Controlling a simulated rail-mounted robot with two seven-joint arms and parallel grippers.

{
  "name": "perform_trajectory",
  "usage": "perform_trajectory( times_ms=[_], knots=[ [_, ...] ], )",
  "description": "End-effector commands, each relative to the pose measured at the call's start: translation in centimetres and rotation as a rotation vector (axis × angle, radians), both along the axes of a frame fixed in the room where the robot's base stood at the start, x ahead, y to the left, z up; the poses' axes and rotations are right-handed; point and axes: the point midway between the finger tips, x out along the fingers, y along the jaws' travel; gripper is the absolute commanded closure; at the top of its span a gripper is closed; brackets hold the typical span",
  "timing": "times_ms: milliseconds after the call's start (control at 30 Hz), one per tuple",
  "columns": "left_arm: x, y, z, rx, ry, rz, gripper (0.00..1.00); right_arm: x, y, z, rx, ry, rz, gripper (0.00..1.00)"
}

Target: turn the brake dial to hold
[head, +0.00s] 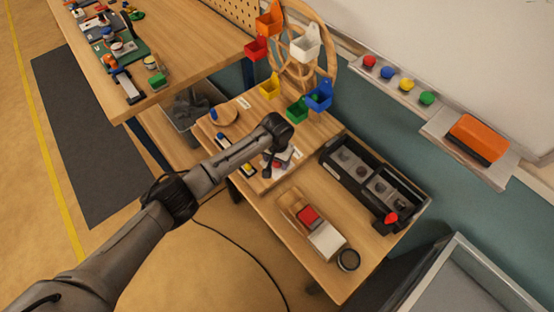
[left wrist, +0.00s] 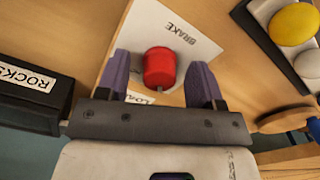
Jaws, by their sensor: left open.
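The brake dial is a red round knob (left wrist: 160,68) on a white plate (left wrist: 185,32) printed BRAKE in the left wrist view. A second label on the plate, partly covered, seems to read LOAD. My left gripper (left wrist: 160,82) is open, with one purple finger on each side of the knob and a gap visible on both sides. In the head view my left gripper (head: 273,161) is over the plate on the small wooden table (head: 345,275) and covers most of the dial. Which way the dial is set cannot be told. My right gripper is not in view.
A wooden wheel with coloured bins (head: 320,95) stands behind the gripper. A black case (head: 337,172) lies to its right. A wooden tray with a red block (head: 308,214) sits in front. In the left wrist view, a box labelled ROCKS (left wrist: 28,82) is at left.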

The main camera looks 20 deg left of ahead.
Motion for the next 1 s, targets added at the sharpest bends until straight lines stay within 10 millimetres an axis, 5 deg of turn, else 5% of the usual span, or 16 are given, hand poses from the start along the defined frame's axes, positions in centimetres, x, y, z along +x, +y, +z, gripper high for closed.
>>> perform_trajectory(
  times_ms=[300,800,1000],
  knots=[
    [-0.01,-0.03,-0.13,0.000,0.000,-0.001,0.39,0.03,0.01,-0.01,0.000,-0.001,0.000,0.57],
    [0.00,-0.02,-0.11,0.000,0.000,-0.001,0.87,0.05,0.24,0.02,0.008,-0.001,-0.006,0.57],
    [-0.01,-0.02,-0.01,0.000,0.000,-0.015,0.88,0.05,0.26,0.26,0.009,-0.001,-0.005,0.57]
  ],
)
